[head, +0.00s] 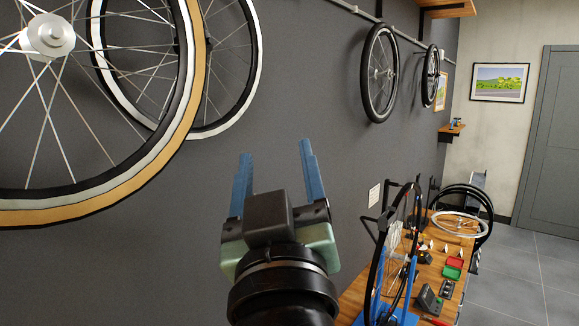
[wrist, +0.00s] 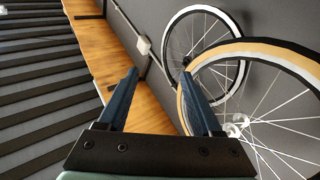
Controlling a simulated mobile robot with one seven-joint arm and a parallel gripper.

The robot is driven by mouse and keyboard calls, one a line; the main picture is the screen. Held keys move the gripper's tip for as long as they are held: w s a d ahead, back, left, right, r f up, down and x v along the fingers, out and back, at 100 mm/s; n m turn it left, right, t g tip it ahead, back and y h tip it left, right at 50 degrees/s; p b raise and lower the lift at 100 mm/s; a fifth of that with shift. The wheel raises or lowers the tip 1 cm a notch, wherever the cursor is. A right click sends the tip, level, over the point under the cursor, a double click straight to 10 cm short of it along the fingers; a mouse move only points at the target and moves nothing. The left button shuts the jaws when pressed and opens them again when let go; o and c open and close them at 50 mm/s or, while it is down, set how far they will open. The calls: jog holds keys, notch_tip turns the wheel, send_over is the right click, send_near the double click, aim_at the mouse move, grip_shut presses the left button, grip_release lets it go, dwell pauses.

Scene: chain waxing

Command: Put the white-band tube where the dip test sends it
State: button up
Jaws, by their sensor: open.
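My gripper (head: 276,165) is raised in front of the dark wall, with its two blue fingers apart and nothing between them. In the wrist view my gripper (wrist: 163,100) is also open and empty, facing a wall with wheels and a wooden shelf. I cannot make out the white-band tube in either view. On the workbench (head: 353,297) at the lower right are small items, including a red tray (head: 454,263), a green tray (head: 450,273) and a dark device (head: 428,300); they are too small to tell more.
A large tan-rimmed wheel (head: 197,90) hangs close to the left of my gripper, with a white-rimmed wheel (head: 256,75) behind it. A wheel on a blue stand (head: 378,305) rises from the bench's near end. The grey floor (head: 510,275) is clear at the right.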

jog(key=s+d+r+m+t+h, duration=0.1)
jog(key=s+r+m+t, duration=0.2)
jog(key=s+r, duration=0.7)
jog(key=shift+s+d+m+t+h, duration=0.2)
jog(key=shift+s+m+t+h, duration=0.15)
jog(key=shift+t, duration=0.65)
jog(key=shift+f, duration=0.1)
jog(key=shift+f+b, duration=0.3)
jog(key=shift+b, duration=0.05)
